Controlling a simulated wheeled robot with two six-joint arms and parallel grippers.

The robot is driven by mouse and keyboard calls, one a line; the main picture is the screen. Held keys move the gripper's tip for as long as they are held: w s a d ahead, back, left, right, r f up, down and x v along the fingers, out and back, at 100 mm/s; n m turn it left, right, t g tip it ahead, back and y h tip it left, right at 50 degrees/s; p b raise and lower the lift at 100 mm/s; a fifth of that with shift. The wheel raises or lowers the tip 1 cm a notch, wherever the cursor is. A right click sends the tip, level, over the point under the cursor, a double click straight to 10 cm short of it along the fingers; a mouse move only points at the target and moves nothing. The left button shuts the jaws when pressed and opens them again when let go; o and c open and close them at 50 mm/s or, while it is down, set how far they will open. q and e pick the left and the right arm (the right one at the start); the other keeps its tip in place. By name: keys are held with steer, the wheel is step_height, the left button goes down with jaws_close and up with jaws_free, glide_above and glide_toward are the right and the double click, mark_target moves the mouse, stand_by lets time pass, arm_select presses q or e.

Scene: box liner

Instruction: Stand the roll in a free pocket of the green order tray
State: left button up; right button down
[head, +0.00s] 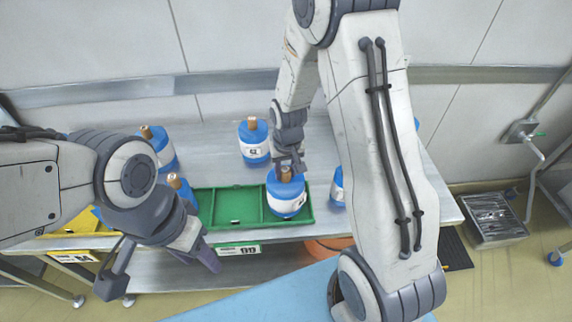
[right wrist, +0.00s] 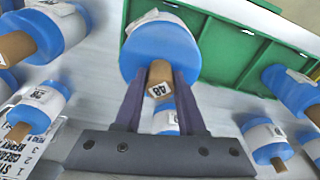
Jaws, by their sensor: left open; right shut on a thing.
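The held roll (head: 287,195) is blue with a white label band and a brown core on top. It is upright at the right end of the green order tray (head: 237,222). My right gripper (head: 287,170) is shut on its core; in the right wrist view the roll (right wrist: 158,48) shows a "48" tag on the core. I cannot tell whether its base touches the pocket floor. The tray's middle pocket looks empty. Another blue roll (head: 183,191) is at the tray's left end, partly hidden by my left arm. My left gripper (head: 162,267) is open and empty in front of the table.
More blue rolls stand behind the tray (head: 254,143), at back left (head: 160,149) and to the right (head: 337,188). A yellow tray (head: 78,243) shows at the left, partly covered by my left arm.

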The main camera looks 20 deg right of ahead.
steer(key=c, duration=0.9)
jaws_free()
steer(key=shift+f, duration=0.15)
steer(key=o, duration=0.4)
step_height(320, 180, up, 12)
steer(key=s, duration=0.1)
steer(key=s+a+r+n, duration=0.1)
steer(key=s+a+n, duration=0.2)
steer(key=s, duration=0.4)
steer(key=s+a+r+n+g, duration=0.1)
steer(key=s+a+n, duration=0.1)
steer(key=s+a, duration=0.4)
steer(key=s+a+r+n+y, duration=0.1)
steer(key=s+a+n, duration=0.2)
steer(key=s, duration=0.6)
steer(key=shift+s+a+r+n+b, duration=0.3)
steer(key=shift+s+a+r+b, duration=0.1)
steer(key=shift+a, duration=0.65)
